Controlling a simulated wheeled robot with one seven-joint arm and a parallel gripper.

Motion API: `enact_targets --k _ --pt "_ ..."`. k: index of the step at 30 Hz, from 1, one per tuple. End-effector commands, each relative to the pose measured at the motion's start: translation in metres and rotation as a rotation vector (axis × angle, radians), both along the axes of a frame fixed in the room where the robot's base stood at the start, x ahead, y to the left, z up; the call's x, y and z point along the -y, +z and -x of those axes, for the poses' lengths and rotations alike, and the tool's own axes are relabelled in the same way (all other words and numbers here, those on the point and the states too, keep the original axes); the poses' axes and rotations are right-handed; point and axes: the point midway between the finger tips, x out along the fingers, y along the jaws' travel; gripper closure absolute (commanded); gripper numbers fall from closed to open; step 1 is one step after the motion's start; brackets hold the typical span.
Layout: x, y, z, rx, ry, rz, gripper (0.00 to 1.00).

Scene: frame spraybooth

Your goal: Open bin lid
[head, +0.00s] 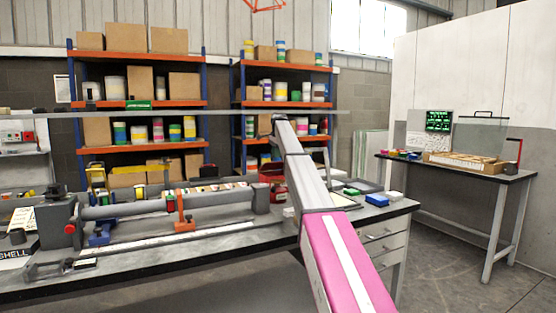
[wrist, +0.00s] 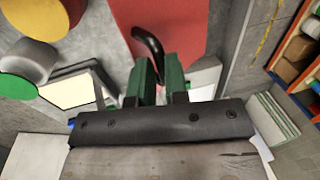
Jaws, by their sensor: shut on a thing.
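In the wrist view, a flat red surface, the bin lid (wrist: 185,28), fills the top middle. A curved black handle (wrist: 148,42) stands out from it. My gripper (wrist: 157,84) has its two green fingers closed on the lower end of this handle. How far the lid is raised cannot be told. In the head view, a red container (head: 278,191) shows partly behind my arm on the bench. My gripper cannot be made out there.
A long workbench (head: 170,262) with a roller rig crosses the front left. Blue and white boxes (head: 376,200) sit at its right end. Orange shelves (head: 140,103) with boxes and cans stand behind. A side table (head: 470,170) is at right; the floor between is clear.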

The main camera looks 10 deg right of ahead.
Motion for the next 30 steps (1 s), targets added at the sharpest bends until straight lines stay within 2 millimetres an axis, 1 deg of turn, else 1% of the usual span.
enact_targets --k 1,9,16,28,29,30 --pt "-0.006 0.001 -0.017 0.013 0.001 -0.004 1.00" --pt "-0.015 0.011 -0.040 0.011 0.001 -0.005 1.00" --pt "-0.019 0.015 -0.046 0.009 0.004 -0.008 1.00" --pt "-0.021 0.016 -0.044 0.006 0.008 -0.008 1.00" --pt "-0.021 0.016 -0.043 0.006 0.009 -0.008 0.84" --pt "-0.021 0.016 -0.043 0.006 0.009 -0.008 0.71"
